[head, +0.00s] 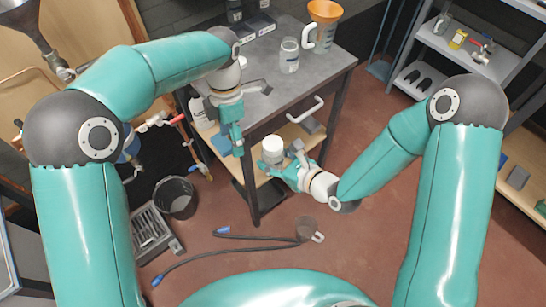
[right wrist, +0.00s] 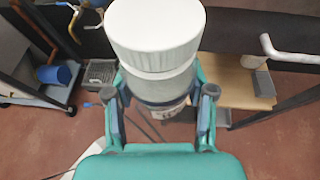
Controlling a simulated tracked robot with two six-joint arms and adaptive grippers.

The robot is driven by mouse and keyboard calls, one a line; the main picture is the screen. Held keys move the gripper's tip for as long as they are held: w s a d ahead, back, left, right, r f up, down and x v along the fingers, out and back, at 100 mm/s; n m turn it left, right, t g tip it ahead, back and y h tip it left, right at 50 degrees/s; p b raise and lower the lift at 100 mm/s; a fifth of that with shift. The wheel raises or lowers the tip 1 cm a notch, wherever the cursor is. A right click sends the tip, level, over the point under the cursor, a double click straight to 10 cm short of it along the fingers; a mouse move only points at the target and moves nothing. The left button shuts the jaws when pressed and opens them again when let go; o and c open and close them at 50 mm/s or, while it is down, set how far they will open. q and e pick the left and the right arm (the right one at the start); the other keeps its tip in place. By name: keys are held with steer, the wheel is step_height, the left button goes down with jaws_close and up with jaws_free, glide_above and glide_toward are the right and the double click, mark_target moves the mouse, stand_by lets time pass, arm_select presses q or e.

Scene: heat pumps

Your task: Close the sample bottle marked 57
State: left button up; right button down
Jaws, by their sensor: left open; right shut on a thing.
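My right gripper (head: 287,168) is shut around a clear sample bottle (head: 273,156) and holds it roughly upright, in front of the table. A white cap (head: 273,142) sits on top of the bottle. In the right wrist view the cap (right wrist: 155,30) covers the bottle's top, and the gripper (right wrist: 160,100) has a finger on each side of the body. A label shows low on the bottle, too small to read surely. I cannot tell how tight the cap is. My left gripper (head: 238,145) is open and empty, pointing down, left of the bottle.
A grey table (head: 325,70) has a clear labelled jar (head: 289,55) and an orange funnel (head: 325,12) on a container. A wooden lower shelf (head: 290,130) is behind the bottle. A black bucket (head: 176,197) and a dark hose (head: 230,245) are on the floor.

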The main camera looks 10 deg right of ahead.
mark_target(273, 143)
arm_select(q)
steer(key=d+r, duration=0.2)
steer(key=d, duration=0.1)
steer(key=s+d+r+m+t, duration=0.1)
steer(key=d+r, duration=0.2)
steer(key=d+r+m+t, duration=0.1)
steer(key=d+r, duration=0.1)
steer(key=d, duration=0.1)
steer(key=shift+s+d+r, duration=0.2)
steer(key=shift+d+r, duration=0.05)
steer(key=shift+f, duration=4.05)
steer(key=shift+c, duration=0.2)
